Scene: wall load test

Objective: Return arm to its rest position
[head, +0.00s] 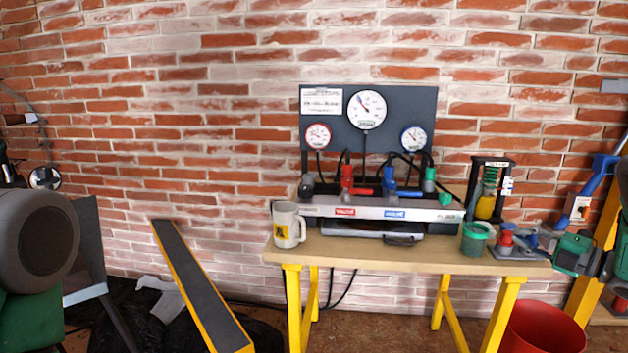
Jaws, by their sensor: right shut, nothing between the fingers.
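My right gripper (568,254), green and dark grey, reaches in from the right edge beside the right end of the workbench (400,257). It is shut and empty, close to the grey and red tool parts (515,243) on the bench; I cannot tell whether it touches them. A dark grey rounded part of my left arm fills the left edge; my left gripper is not in view.
The yellow-legged bench holds a gauge panel (336,123) with red and blue levers, a white mug (287,226) and a green cup (474,240). A red bucket (540,330) stands on the floor at right. A sloping black-and-yellow beam (200,285) stands left of the bench.

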